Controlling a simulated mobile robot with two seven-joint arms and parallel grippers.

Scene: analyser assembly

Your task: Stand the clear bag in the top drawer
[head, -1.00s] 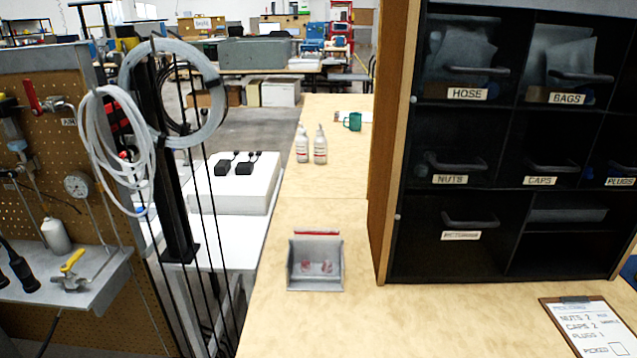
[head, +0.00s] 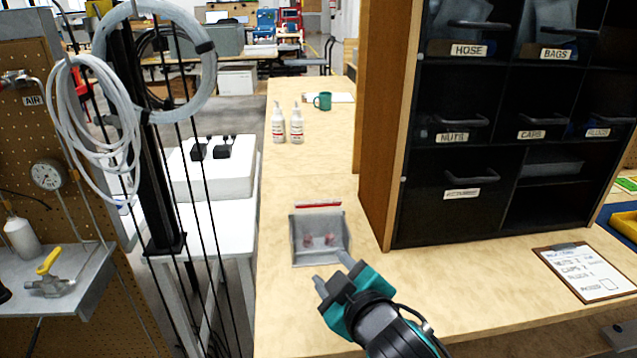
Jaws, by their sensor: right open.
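My right gripper (head: 332,270), teal and black with grey fingers, reaches in from the bottom. It is open, its fingertips at the front edge of a small grey metal scoop-like tray (head: 298,243) on the wooden bench. The top row of the black cabinet has a drawer labelled HOSE (head: 468,50) and one labelled BAGS (head: 556,54). Pale, translucent sheets (head: 548,18) stand up in the BAGS drawer. My left gripper is out of view.
The cabinet's wooden side panel (head: 381,130) rises right of the tray. A clipboard (head: 588,272) lies in front of the cabinet. Two white bottles (head: 287,123) and a green mug (head: 323,101) stand farther back. Black vertical cables (head: 205,250) hang left of the bench.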

